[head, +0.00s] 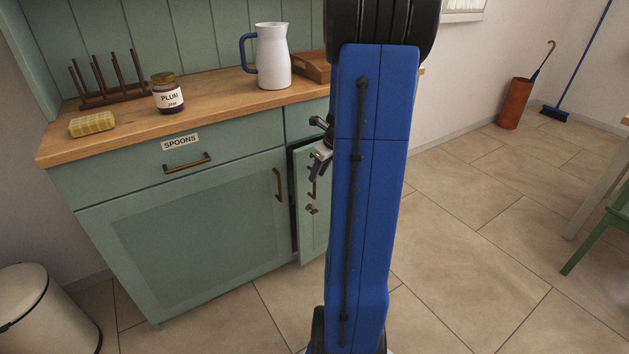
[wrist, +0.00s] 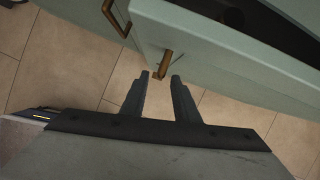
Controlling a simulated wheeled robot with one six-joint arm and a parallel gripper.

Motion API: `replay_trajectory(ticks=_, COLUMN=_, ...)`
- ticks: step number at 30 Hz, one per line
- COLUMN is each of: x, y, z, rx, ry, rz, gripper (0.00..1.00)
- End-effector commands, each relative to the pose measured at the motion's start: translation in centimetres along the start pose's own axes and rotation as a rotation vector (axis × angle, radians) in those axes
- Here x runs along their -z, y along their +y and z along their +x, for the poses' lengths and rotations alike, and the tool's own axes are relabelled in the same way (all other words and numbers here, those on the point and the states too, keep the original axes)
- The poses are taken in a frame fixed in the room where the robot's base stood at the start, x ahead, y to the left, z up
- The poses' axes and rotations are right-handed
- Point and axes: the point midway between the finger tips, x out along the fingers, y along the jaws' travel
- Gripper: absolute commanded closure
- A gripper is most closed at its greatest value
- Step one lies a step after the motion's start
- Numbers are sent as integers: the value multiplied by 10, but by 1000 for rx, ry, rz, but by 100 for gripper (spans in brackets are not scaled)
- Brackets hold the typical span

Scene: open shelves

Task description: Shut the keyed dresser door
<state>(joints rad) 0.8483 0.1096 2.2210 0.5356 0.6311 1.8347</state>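The keyed dresser door (head: 318,235) is the green right-hand door, standing ajar with a dark gap (head: 293,215) along its left side. Its handle (head: 312,186) and brass key (head: 311,209) show in the head view. My blue arm hides the door's right part. In the head view my gripper (head: 318,168) is in front of the door, near the handle.
The left dresser door (head: 185,240) is shut, under a shut drawer labelled SPOONS (head: 180,142). On the wooden top stand a sponge (head: 92,124), plum jam jar (head: 168,95), rack (head: 108,85) and jug (head: 272,58). A bin (head: 38,310) is at left.

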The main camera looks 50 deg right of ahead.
Motion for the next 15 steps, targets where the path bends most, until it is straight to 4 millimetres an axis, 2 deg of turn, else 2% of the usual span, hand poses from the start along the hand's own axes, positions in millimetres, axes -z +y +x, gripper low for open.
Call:
replay_trajectory(ticks=1, x=0, y=1, z=10, rx=-2, ry=2, rz=1, gripper=72)
replay_trajectory(ticks=6, x=0, y=0, z=32, rx=-2, ry=1, rz=1, gripper=72)
replay_trajectory(ticks=15, x=0, y=0, z=46, rx=0, ry=0, rz=0, gripper=72)
